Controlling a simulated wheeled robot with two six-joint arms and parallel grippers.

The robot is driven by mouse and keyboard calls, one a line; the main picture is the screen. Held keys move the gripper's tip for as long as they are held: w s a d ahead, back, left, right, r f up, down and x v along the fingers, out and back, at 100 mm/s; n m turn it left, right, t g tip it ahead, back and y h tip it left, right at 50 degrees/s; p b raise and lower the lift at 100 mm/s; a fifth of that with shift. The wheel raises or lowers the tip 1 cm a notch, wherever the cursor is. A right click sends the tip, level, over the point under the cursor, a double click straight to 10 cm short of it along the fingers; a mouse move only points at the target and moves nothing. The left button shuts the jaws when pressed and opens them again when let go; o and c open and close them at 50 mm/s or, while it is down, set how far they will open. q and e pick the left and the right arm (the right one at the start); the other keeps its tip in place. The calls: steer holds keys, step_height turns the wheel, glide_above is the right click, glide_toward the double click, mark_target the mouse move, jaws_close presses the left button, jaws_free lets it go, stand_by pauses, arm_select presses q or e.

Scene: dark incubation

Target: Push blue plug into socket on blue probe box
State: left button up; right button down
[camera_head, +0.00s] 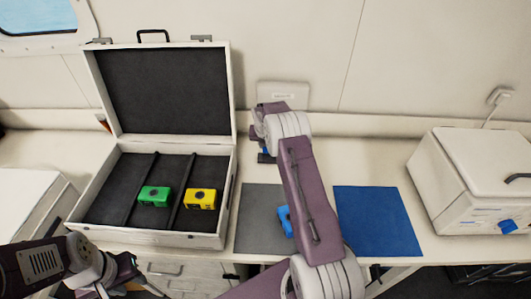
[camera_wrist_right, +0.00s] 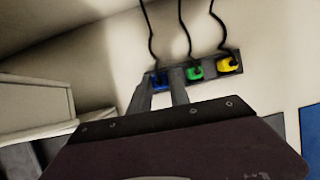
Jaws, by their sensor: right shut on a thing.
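The blue probe box (camera_head: 285,220) stands on the grey mat (camera_head: 258,215), partly hidden behind my right arm. My right gripper (camera_head: 265,155) is over the back of the bench, largely hidden by its own wrist. In the right wrist view, its two fingers (camera_wrist_right: 162,88) reach to the blue plug (camera_wrist_right: 160,80) and are shut on it. The blue plug sits at the left end of a dark strip, with a black cord rising from it. The probe box's socket is hidden. My left gripper (camera_head: 125,280) is low at the left, in front of the bench; its jaws are unclear.
Green (camera_wrist_right: 194,70) and yellow plugs (camera_wrist_right: 229,65) with cords sit on the same dark strip (camera_wrist_right: 210,72). An open case (camera_head: 180,240) holds green (camera_head: 154,196) and yellow boxes (camera_head: 201,198). A bare blue mat (camera_head: 377,220) and a white lidded appliance (camera_head: 470,190) are at the right.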

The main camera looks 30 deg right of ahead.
steer(key=s+d+r+b, duration=0.2)
steer(key=s+r, duration=0.4)
steer(key=s, duration=0.5)
steer(key=shift+s+r, duration=0.25)
steer(key=shift+r, duration=0.15)
steer(key=shift+d+m, duration=0.1)
steer(key=shift+m, duration=0.2)
